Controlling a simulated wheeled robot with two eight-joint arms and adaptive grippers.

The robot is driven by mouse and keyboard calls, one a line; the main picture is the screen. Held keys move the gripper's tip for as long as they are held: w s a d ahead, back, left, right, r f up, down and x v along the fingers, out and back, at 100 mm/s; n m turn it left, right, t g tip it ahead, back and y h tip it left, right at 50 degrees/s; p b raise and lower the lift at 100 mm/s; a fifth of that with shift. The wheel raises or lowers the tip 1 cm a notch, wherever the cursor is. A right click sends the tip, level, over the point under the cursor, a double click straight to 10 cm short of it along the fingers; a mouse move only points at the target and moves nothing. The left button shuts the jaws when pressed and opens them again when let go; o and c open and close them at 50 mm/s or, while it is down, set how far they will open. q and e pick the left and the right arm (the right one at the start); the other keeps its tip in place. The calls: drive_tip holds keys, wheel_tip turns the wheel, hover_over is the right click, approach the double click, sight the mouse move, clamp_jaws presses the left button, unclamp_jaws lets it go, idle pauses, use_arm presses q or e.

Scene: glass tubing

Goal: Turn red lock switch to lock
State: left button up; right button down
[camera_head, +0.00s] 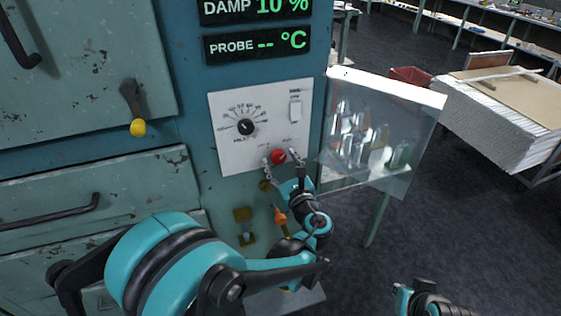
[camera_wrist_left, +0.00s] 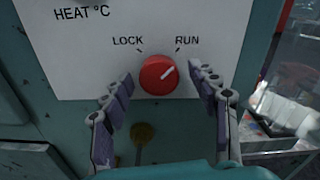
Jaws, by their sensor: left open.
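The red lock switch (camera_head: 278,157) is a round knob low on the white control panel (camera_head: 228,154). In the left wrist view the knob (camera_wrist_left: 159,75) has a white mark pointing up and right, toward the printed word RUN; LOCK is printed to its upper left. My left gripper (camera_head: 282,160) is open at the switch, with one finger on each side. In the left wrist view the fingers (camera_wrist_left: 160,90) show gaps to the knob on both sides. My right gripper is not clearly visible; part of my right arm shows at the bottom right.
The panel also has a black dial (camera_head: 245,127) and a white rocker switch (camera_head: 295,109). A yellow-tipped lever (camera_head: 137,127) is at the left. A clear panel with glassware behind it (camera_head: 385,140) stands right of the gripper. Dark floor (camera_head: 450,225) is open at the right.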

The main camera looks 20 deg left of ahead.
use_arm(q)
drive_tip(key=shift+w+a, duration=0.3)
drive_tip(key=shift+w, duration=0.1)
drive_tip(key=c, duration=1.2)
